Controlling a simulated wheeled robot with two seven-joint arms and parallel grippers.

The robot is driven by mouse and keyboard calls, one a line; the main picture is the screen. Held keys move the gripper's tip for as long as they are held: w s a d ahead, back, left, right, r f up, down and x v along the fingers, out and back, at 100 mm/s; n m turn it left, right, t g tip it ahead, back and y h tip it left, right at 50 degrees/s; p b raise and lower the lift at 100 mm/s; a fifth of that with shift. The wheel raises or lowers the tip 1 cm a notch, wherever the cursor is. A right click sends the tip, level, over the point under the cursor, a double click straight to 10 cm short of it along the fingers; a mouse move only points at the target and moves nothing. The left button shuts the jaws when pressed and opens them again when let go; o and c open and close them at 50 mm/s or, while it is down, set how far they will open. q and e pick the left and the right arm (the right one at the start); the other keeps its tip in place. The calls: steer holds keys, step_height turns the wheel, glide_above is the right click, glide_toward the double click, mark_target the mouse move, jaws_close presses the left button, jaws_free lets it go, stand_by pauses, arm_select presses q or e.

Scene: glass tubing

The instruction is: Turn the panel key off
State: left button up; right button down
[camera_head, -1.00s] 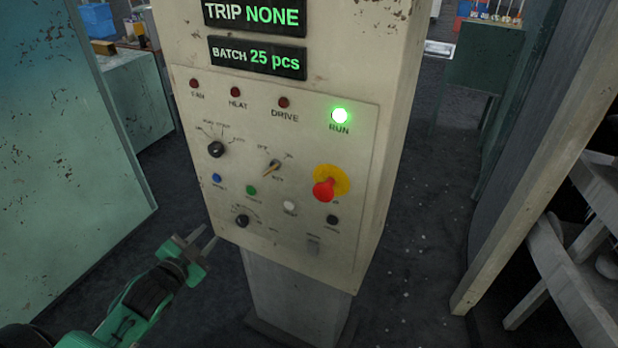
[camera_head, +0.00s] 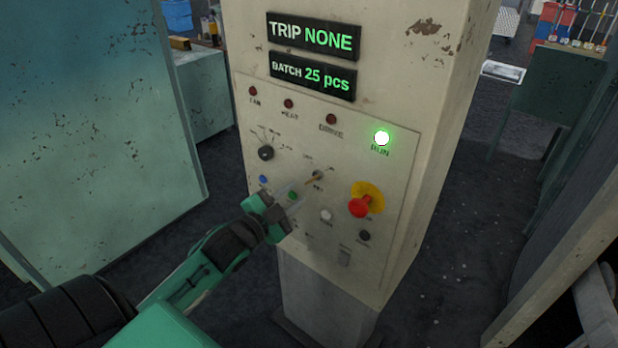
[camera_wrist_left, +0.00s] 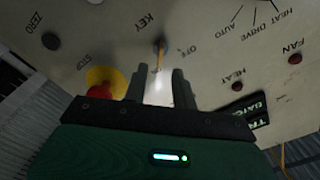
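The brass panel key (camera_head: 315,177) sits in its switch near the middle of the cream control panel (camera_head: 400,170). It also shows in the left wrist view (camera_wrist_left: 159,55), upside down, with the labels KEY and OFF beside it. My left gripper (camera_head: 298,190) reaches the panel from the lower left, its tips close to the key. In the left wrist view its two dark fingers (camera_wrist_left: 158,76) are apart, and the key's end shows between their tips. I cannot tell whether they touch it. My right gripper is not in view.
A red stop knob on a yellow disc (camera_head: 362,203) is right of the key. The green RUN lamp (camera_head: 381,138) is lit. A green cabinet (camera_head: 100,130) stands left.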

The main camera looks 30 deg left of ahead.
mark_target(308, 183)
arm_select(q)
steer(key=w+p, duration=0.1)
steer(key=w, duration=0.1)
steer(key=w+p, duration=0.1)
steer(key=w, duration=0.2)
steer(key=shift+d+r, duration=0.15)
steer(key=shift+w+d, duration=0.1)
steer(key=shift+w, duration=0.65)
jaws_close()
